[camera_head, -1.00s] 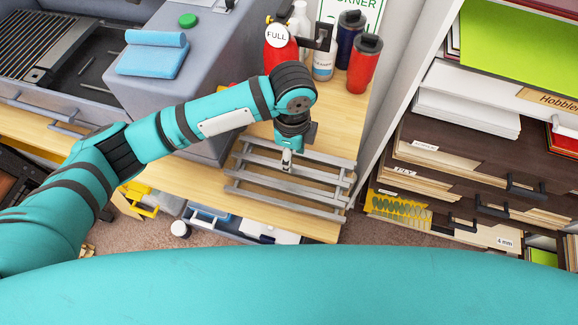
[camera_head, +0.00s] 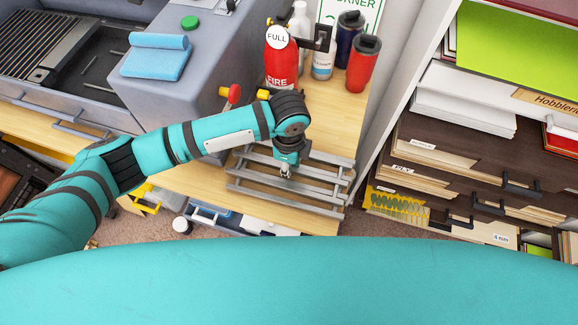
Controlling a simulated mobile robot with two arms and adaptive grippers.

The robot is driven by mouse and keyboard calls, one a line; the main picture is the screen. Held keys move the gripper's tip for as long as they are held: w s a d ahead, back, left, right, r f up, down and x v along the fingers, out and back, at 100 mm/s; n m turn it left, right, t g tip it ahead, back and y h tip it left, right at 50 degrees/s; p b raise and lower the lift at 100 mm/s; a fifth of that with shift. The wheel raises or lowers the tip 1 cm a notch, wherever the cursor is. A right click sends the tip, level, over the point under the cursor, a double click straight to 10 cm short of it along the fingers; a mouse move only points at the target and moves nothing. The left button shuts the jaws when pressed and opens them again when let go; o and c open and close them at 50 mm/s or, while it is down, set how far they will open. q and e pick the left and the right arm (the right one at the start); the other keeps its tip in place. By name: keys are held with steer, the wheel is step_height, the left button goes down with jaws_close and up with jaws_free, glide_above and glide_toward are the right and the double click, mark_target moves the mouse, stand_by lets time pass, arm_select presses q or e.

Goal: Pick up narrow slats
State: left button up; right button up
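A rack of narrow grey slats (camera_head: 312,192) lies on the wooden bench at the centre right. Several slats run side by side over crosspieces. My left gripper (camera_head: 285,173) points down over the middle of the slats, at or just above them. Its fingers are small in the picture, and I cannot tell whether they are open or closed, or whether they touch a slat. My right gripper is not in the picture.
A red fire extinguisher (camera_head: 281,62), bottles and a red tumbler (camera_head: 363,64) stand behind the slats. A grey machine (camera_head: 205,75) with a folded blue cloth (camera_head: 155,60) is at the left. A shelf of sheet stock (camera_head: 465,120) rises at the right.

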arm_select(q)
jaws_close()
steer(key=shift+r, duration=0.1)
